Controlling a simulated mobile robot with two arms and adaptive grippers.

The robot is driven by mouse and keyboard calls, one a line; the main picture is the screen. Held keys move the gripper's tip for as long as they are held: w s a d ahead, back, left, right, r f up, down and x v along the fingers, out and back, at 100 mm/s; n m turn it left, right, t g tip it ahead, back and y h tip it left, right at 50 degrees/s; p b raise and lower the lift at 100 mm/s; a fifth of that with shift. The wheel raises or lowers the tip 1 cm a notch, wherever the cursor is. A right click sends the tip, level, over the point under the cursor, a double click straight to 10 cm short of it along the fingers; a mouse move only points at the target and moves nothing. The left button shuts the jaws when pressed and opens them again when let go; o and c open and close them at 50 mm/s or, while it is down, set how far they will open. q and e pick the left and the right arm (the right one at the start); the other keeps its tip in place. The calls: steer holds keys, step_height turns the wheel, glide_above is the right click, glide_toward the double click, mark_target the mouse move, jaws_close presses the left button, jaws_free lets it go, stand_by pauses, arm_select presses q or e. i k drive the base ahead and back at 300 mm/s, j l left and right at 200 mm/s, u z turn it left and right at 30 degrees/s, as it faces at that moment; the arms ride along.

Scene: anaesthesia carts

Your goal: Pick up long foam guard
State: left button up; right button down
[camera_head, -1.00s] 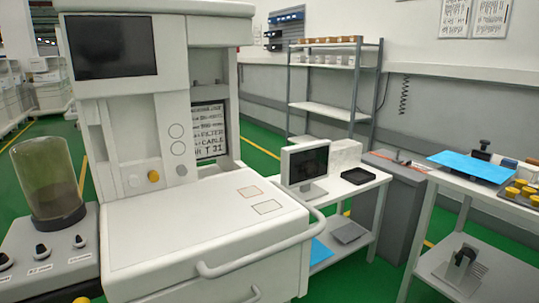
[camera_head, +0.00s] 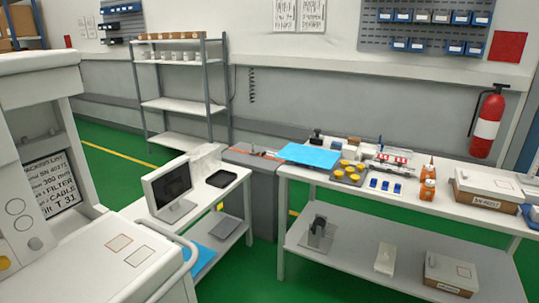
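I cannot make out a long foam guard for certain. A pale upright block (camera_head: 207,157) stands behind the monitor on the small white table (camera_head: 232,188); its material is unclear. A small pale piece (camera_head: 385,258) lies on the lower shelf of the long white workbench (camera_head: 300,176); it is too small to identify. Long, thin pale parts (camera_head: 392,168) lie towards the back of the workbench top and are not clear. Neither of my grippers is in view.
The anaesthesia cart (camera_head: 125,262) fills the left foreground. The monitor (camera_head: 170,187) and a black tray (camera_head: 222,178) are on the small table. A blue mat (camera_head: 308,156), yellow caps (camera_head: 352,168) and a carton (camera_head: 487,197) are on the workbench. Green floor (camera_head: 262,258) lies between.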

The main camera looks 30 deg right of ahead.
mark_target(385, 263)
steer(key=z, duration=1.95)
steer(key=i+j, duration=0.15)
steer(key=i+u, duration=0.05)
steer(key=i, duration=0.05)
